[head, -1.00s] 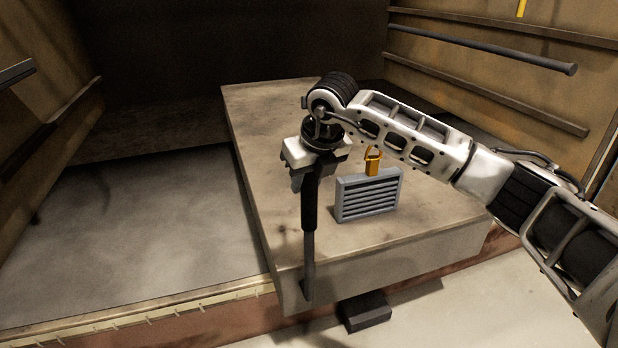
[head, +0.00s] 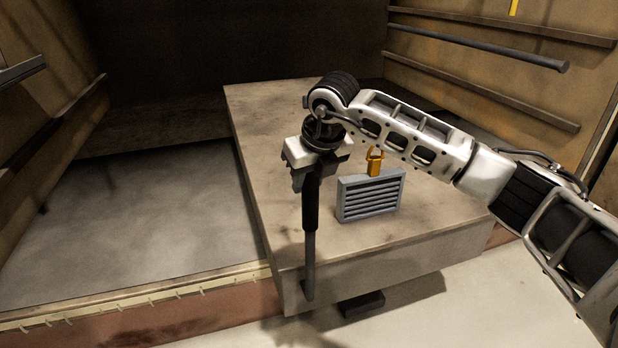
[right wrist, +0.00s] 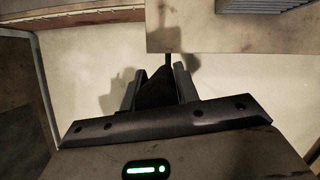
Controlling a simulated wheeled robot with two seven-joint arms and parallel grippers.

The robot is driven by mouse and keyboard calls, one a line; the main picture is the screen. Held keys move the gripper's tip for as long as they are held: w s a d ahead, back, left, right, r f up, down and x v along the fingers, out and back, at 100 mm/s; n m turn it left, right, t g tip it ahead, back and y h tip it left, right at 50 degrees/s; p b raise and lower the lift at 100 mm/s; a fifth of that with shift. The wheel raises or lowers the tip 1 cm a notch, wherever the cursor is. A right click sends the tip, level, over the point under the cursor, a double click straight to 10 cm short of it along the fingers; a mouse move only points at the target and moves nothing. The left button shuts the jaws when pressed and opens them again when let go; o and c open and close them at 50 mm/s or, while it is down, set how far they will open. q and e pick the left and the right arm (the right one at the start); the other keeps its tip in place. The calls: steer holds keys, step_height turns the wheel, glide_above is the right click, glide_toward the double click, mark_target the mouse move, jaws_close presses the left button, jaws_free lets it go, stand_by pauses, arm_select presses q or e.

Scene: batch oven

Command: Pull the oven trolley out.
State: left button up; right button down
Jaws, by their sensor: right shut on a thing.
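The oven trolley (head: 260,185) is a flat beige platform standing partly inside the oven, its front end out past the sill. A dark upright handle (head: 311,205) rises from its front left corner. My right gripper (head: 313,178) is shut around the top of the handle's black grip. The right wrist view shows the black grip (right wrist: 155,92) between the two fingers, with the trolley's front edge (right wrist: 205,42) beyond. My left gripper is not in view.
A grey louvred block (head: 370,196) and an orange padlock-like piece (head: 375,162) sit on the trolley. The oven sill (head: 130,295) runs across the front. Side walls carry rails (head: 480,45).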

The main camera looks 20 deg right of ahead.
steer(key=c, duration=1.1)
jaws_free()
steer(key=shift+o, duration=0.2)
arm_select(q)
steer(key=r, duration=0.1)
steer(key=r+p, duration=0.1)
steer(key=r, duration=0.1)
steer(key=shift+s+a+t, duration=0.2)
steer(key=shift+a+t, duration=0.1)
arm_select(e)
steer(key=v, duration=1.6)
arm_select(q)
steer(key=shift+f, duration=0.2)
arm_select(e)
steer(key=shift+f, duration=0.1)
